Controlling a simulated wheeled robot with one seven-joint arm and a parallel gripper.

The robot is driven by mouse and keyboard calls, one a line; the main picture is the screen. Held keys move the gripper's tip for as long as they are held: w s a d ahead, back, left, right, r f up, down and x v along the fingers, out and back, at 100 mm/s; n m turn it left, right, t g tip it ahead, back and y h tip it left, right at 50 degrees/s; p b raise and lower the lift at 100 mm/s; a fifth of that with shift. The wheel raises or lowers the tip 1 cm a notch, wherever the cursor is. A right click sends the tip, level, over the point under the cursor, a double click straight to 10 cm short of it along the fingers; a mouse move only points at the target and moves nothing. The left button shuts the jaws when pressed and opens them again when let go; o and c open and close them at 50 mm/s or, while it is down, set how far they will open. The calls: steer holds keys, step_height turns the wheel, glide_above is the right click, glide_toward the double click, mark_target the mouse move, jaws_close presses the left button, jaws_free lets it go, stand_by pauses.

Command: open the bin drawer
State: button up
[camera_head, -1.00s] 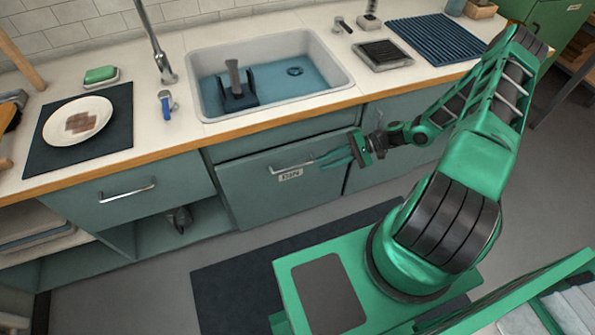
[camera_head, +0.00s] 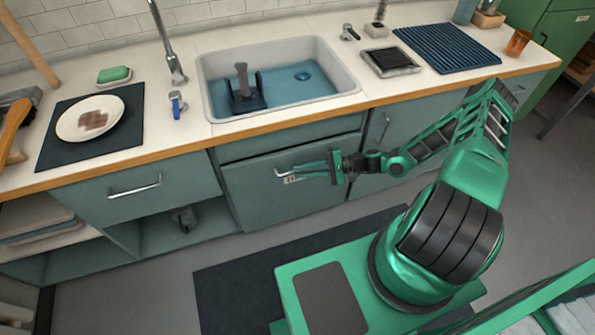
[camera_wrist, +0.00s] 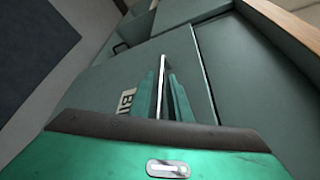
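The bin drawer (camera_head: 250,198) is a grey-green front below the sink and sits flush with the cabinet. Its BIN label (camera_wrist: 126,102) shows in the wrist view, partly cut off by my gripper. The metal bar handle (camera_head: 280,172) has its left end showing in the head view; the rest is behind my fingers. My gripper (camera_head: 303,170) is at the handle with its fingers pointing left along the drawer front. In the wrist view the handle (camera_wrist: 161,75) runs between the two green fingers, which stand apart on either side of it. Contact with the bar cannot be told.
The counter (camera_head: 190,135) edge overhangs the drawer, with the sink (camera_head: 340,80) above. Another drawer with a bar handle (camera_head: 135,188) is at the left, and a cabinet door with a vertical handle (camera_head: 386,127) at the right. A dark mat (camera_head: 225,290) lies on clear floor in front.

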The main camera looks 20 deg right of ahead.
steer(key=shift+x, duration=1.15)
